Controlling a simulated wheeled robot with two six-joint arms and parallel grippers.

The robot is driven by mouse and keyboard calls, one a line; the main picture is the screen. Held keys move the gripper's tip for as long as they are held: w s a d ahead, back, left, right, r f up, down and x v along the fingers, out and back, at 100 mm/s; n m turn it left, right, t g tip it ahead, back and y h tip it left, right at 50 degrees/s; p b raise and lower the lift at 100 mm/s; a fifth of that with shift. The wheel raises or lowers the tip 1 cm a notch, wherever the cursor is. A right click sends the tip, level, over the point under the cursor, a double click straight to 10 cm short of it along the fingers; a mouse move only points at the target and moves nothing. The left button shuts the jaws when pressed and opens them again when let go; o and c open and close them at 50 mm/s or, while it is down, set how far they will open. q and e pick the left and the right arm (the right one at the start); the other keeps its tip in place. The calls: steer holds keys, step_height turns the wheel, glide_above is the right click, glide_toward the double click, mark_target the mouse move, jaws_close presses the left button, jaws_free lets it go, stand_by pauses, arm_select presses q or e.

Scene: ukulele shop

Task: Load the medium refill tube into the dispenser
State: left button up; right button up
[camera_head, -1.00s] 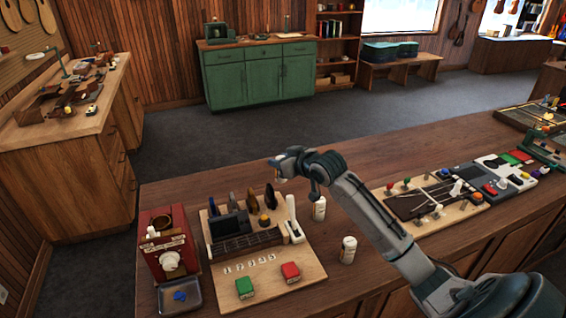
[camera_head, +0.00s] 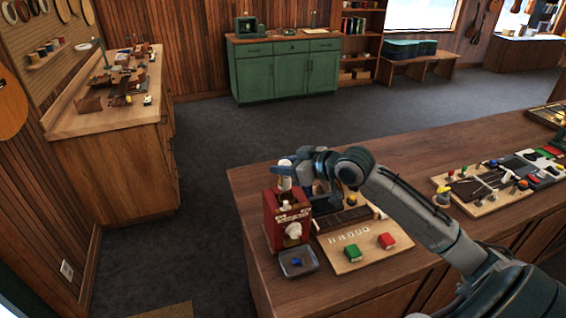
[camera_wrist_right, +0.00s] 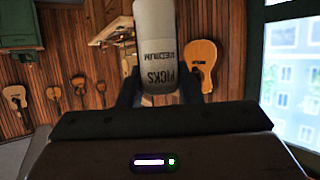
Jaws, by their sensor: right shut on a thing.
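My right gripper (camera_head: 285,168) is shut on a white refill tube (camera_head: 286,182), held above the top of the red dispenser (camera_head: 271,222). In the right wrist view the tube (camera_wrist_right: 157,48) sits between the fingers, and its label reads PICKS MEDIUM, upside down in that view. The dispenser stands at the counter's left end, with a white round part on its front. Whether the tube's lower end touches the dispenser's opening I cannot tell. My left gripper is not in view.
A grey tray (camera_head: 297,262) with a blue piece is in front of the dispenser.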

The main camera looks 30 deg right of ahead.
mark_target(287, 186)
steer(key=shift+d+f, duration=0.2)
steer(key=shift+f, duration=0.15)
steer(key=shift+s+d+f+b, duration=0.1)
steer(key=shift+d+f+b, duration=0.25)
steer(key=shift+f+b, duration=0.45)
steer(key=f+b, duration=0.2)
steer(key=shift+a+f, duration=0.3)
steer(key=shift+f+b, duration=0.45)
steer(key=shift+b, duration=0.1)
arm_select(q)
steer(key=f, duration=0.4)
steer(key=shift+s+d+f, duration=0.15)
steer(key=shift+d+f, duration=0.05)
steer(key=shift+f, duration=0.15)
arm_select(e)
steer(key=shift+d+f, duration=0.1)
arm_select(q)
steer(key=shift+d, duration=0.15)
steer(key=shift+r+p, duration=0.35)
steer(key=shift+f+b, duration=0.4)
arm_select(e)
steer(key=shift+f, duration=0.55)
